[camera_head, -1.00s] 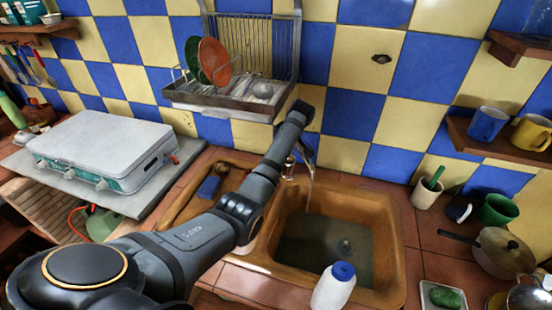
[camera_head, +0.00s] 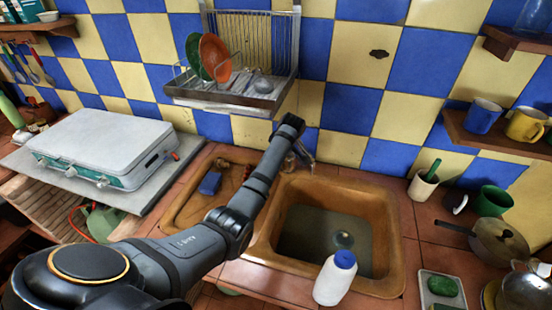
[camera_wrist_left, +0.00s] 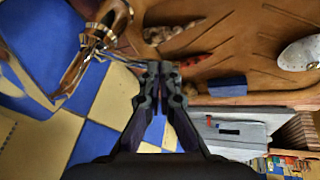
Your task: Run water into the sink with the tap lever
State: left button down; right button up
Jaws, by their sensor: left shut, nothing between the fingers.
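The metal tap (camera_head: 305,157) stands at the back left of the brown sink (camera_head: 392,235), partly hidden by my left arm. I cannot clearly make out a water stream under its spout. Water lies in the basin over the round drain (camera_head: 343,238). My left gripper (camera_wrist_left: 160,68) is shut and empty in the left wrist view, close beside the shiny tap (camera_wrist_left: 105,30). A thin metal part of the tap reaches toward the fingertips; whether they touch cannot be told. In the head view, the fingers are hidden behind the arm's end. My right gripper is out of view.
A white bottle with a blue cap (camera_head: 336,280) stands on the sink's front edge. A blue sponge (camera_head: 210,183) lies in the shallow side basin (camera_head: 172,205). A dish rack (camera_head: 262,100) hangs above the arm. A pan (camera_head: 497,243) and cups stand at right.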

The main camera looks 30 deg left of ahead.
pick_arm(q)
jog(key=v, duration=1.2)
jog(key=shift+s, duration=0.1)
